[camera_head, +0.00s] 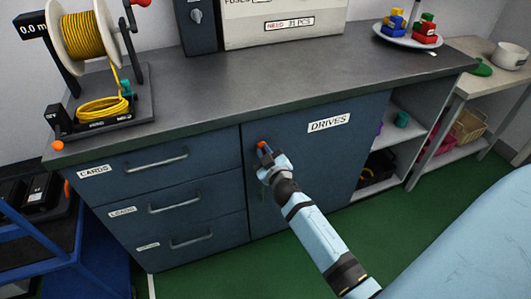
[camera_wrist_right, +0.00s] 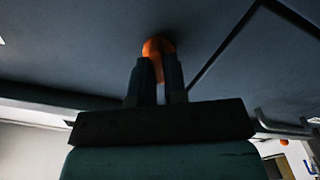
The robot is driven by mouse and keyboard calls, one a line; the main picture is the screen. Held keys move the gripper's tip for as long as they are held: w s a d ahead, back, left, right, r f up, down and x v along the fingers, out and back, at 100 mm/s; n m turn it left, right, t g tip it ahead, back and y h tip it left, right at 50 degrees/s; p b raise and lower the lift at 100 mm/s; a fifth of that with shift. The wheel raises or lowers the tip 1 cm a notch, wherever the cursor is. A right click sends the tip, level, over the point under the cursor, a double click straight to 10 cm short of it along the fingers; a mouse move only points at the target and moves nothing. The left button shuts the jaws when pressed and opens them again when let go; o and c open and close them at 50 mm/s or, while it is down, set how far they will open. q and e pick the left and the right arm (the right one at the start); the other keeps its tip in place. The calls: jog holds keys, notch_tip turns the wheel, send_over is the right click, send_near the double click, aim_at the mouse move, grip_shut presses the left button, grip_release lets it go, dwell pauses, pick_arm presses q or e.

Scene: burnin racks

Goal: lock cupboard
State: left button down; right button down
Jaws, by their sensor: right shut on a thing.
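The cupboard is the dark blue door labelled DRIVES (camera_head: 338,152) under the grey worktop. A small orange knob or key (camera_head: 261,144) sticks out near the door's upper left edge; it also shows in the right wrist view (camera_wrist_right: 157,45). My right gripper (camera_head: 266,153) is at the door with its fingers shut on this orange piece. The fingers hide part of it, so I cannot tell how it is turned. The door looks flush with the cabinet front. My left gripper is not in view.
Drawers labelled CARDS (camera_head: 142,170) and others with bar handles are left of the door. Open shelves (camera_head: 410,145) are to its right. A yellow cable reel (camera_head: 82,38) and a plate of coloured blocks (camera_head: 408,38) stand on the worktop (camera_head: 230,97). Green floor (camera_head: 400,220) is clear in front.

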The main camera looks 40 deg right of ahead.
jog(key=n, duration=0.6)
jog(key=shift+n, duration=0.3)
jog(key=n, duration=0.5)
jog(key=shift+w+n, duration=0.1)
jog(key=shift+n, duration=0.2)
jog(key=c, duration=1.2)
grip_release()
jog(key=shift+f, duration=0.15)
jog(key=shift+o, duration=0.2)
jog(key=shift+a, duration=0.1)
